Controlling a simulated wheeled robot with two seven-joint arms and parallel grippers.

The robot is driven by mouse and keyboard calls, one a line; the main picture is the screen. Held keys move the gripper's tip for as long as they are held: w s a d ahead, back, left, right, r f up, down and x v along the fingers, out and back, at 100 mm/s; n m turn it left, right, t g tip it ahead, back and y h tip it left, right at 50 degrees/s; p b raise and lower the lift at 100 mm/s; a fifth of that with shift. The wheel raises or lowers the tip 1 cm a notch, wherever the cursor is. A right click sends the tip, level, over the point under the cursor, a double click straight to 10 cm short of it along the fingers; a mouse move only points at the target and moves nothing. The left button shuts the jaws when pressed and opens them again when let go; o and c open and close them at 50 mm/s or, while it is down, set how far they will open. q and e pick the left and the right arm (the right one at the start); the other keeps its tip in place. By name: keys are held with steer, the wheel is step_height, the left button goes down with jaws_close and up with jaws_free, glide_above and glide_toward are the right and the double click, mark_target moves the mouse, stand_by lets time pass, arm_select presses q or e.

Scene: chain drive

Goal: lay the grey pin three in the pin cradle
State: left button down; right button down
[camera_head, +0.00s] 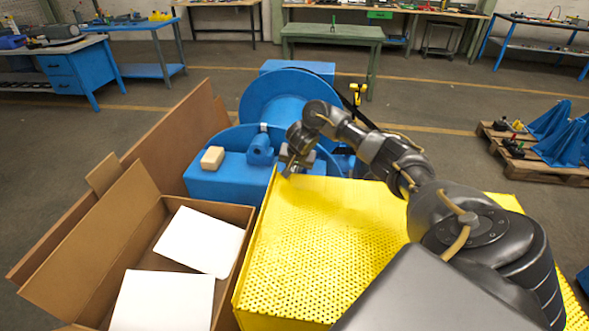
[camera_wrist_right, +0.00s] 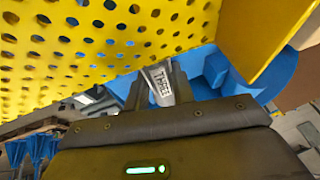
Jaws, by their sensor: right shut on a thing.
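My right gripper (camera_head: 289,168) is at the far edge of the yellow perforated guard, beside the blue machine (camera_head: 225,180). In the right wrist view my right gripper (camera_wrist_right: 159,88) is shut on the grey pin three (camera_wrist_right: 161,86), whose pale face reads "THREE". Much of the pin is hidden by the fingers, and in the head view I cannot make it out clearly. I cannot identify the pin cradle with certainty in either view. My left gripper is not in view.
The yellow perforated guard (camera_head: 320,240) stands just below my right forearm. An open cardboard box (camera_head: 85,270) with white sheets is at the left. A tan block (camera_head: 212,157) sits on the blue machine. A pallet with blue parts (camera_head: 545,170) lies far right.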

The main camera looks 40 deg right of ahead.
step_height(320, 180, down, 2)
steer(key=shift+f+b, duration=0.1)
steer(key=shift+b, duration=1.15)
steer(key=shift+f+p, duration=0.35)
steer(key=shift+f, duration=0.35)
steer(key=c, duration=1.1)
jaws_free()
steer(key=shift+f, duration=0.1)
steer(key=shift+s+r, duration=0.15)
steer(key=shift+r, duration=0.25)
steer(key=p+v, duration=0.6)
steer(key=v, duration=0.4)
